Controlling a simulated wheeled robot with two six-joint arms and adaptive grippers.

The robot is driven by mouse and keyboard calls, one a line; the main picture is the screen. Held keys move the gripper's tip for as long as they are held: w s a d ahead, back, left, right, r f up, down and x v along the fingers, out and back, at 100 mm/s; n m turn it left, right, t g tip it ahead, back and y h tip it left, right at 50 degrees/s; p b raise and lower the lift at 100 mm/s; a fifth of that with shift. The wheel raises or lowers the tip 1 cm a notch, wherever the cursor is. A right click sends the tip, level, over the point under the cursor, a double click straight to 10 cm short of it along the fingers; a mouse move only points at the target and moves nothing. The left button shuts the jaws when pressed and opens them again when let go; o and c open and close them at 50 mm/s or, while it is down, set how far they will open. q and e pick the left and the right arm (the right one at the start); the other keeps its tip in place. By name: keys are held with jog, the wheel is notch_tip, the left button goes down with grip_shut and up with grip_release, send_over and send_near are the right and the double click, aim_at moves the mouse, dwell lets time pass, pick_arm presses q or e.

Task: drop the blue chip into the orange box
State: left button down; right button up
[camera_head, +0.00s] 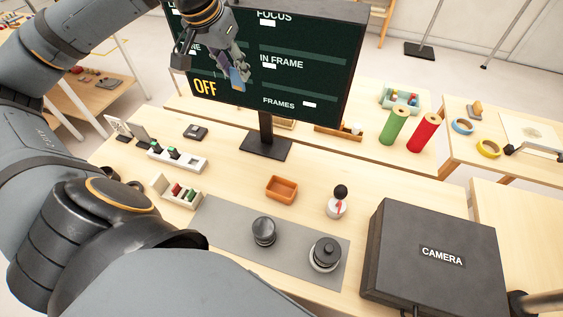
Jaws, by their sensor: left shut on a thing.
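My left gripper (230,62) is raised high in front of the dark monitor, at the top of the picture. It is shut on the blue chip (238,78), which shows as a small blue piece at the fingertips. The orange box (282,188) is a small open tray on the table, below and to the right of the gripper. Its inside looks empty. The chip is well above the table and apart from the box. My right gripper is not in view.
The monitor (310,62) stands behind the box. A white and black figure (337,203) stands right of the box. A grey mat (222,222) with two dark knobs lies in front. A large black camera box (435,255) fills the right. Small racks (177,158) stand left.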

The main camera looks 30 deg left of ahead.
pick_arm(q)
jog(key=d+f+m+h+b, duration=0.1)
jog(key=d+f+m+b, duration=0.1)
jog(key=f+b, duration=0.4)
jog(key=w+d+f+m+h+b, duration=0.1)
jog(key=d+f+m+b, duration=0.2)
jog(key=f, duration=1.3)
jog(key=d+f+m+b, duration=0.2)
jog(key=d+f+b, duration=0.1)
jog(key=f+b, duration=0.6)
notch_tip(320, 180, down, 2)
jog(key=shift+w+d+f+m+g+h, duration=0.15)
jog(key=shift+w+d+m+g+h, duration=0.15)
jog(key=shift+h, duration=0.1)
jog(key=c, duration=0.9)
grip_release()
notch_tip(320, 180, up, 10)
jog(key=shift+r, duration=0.1)
